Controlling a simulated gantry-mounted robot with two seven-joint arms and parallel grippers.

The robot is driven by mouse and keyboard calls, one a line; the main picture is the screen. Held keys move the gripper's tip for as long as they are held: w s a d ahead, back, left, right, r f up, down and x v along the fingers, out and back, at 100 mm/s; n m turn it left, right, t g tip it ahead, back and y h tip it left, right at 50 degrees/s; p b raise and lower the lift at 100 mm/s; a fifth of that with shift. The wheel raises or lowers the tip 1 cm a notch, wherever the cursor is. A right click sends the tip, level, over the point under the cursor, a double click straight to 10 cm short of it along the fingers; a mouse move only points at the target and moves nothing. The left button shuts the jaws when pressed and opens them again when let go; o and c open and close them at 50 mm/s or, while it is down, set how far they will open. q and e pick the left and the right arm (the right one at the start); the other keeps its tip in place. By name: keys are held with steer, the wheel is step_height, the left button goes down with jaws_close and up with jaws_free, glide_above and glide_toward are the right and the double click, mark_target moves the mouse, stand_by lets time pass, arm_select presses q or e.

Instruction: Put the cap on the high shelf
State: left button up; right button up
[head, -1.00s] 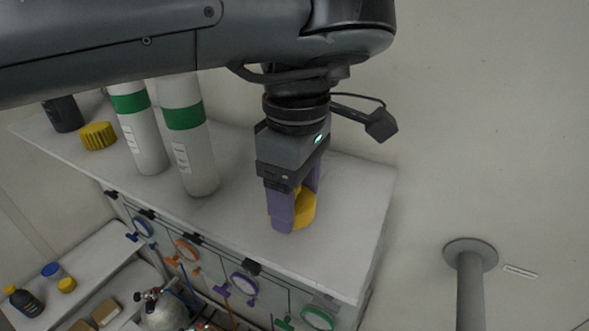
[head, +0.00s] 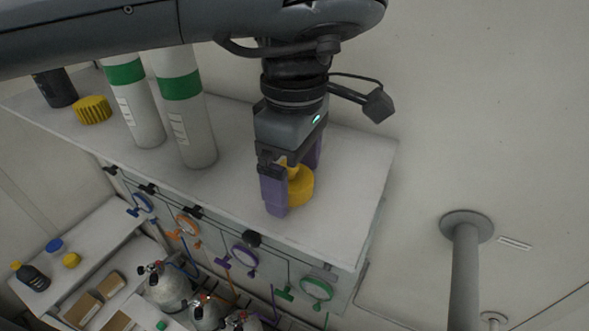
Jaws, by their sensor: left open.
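A yellow cap (head: 301,188) sits on the high shelf (head: 340,215), the white top of the panel cabinet, towards its right end. My left gripper (head: 292,190) is over the cap with its purple fingers open, one on either side of it. The near finger hides the cap's left part. I cannot tell whether a finger still touches it. Another yellow cap, ribbed (head: 93,109), lies on the same shelf at the far left. My right gripper is not in the head view.
Two white cylinders with green bands (head: 186,120) (head: 135,110) and a dark bottle (head: 56,88) stand on the shelf to the left. A lower bench (head: 95,225) holds a dark bottle, small caps and boxes. The shelf's right end is clear.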

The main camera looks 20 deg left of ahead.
arm_select(q)
steer(key=shift+r, duration=2.95)
steer(key=shift+s, duration=0.15)
